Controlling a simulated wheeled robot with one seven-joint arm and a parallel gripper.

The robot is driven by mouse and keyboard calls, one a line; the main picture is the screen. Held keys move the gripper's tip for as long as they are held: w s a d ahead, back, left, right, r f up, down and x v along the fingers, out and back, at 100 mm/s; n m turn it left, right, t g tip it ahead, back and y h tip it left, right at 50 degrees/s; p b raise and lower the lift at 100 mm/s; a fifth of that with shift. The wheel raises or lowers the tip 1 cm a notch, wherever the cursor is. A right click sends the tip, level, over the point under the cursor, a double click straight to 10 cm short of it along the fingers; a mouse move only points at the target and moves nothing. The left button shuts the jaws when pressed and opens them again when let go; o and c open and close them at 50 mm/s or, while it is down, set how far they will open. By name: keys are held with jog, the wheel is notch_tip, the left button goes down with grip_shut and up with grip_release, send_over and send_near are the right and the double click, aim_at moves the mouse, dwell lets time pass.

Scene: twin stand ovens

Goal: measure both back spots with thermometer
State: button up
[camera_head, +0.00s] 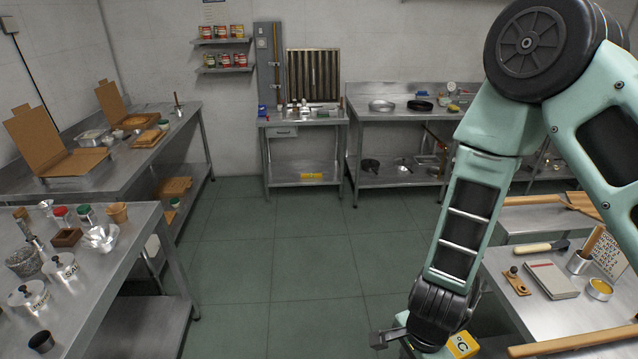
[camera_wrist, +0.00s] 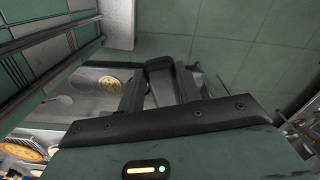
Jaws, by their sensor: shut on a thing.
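My gripper (camera_wrist: 160,92) shows in the wrist view with its two dark fingers shut on a dark piece, which I take to be part of the thermometer. In the head view my wrist hangs low at the bottom, right of centre. A yellow part marked °C, likely the thermometer (camera_head: 463,345), shows beside it; the rest is hidden or out of frame. Another disc (camera_wrist: 22,152) is at the lower left. I cannot make out the back spots.
A steel table (camera_head: 540,310) with a notebook (camera_head: 550,279), a brush and a yellow tin stands at right. Steel benches with jars and open pizza boxes (camera_head: 60,150) line the left. The tiled floor (camera_head: 290,270) between is clear.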

jog(key=shift+w+f+b, duration=0.3)
jog(key=shift+f+b, duration=0.15)
jog(key=shift+f, duration=0.35)
jog(key=shift+w+f+b, duration=0.25)
jog(key=shift+f+b, duration=0.2)
jog(key=shift+f, duration=0.3)
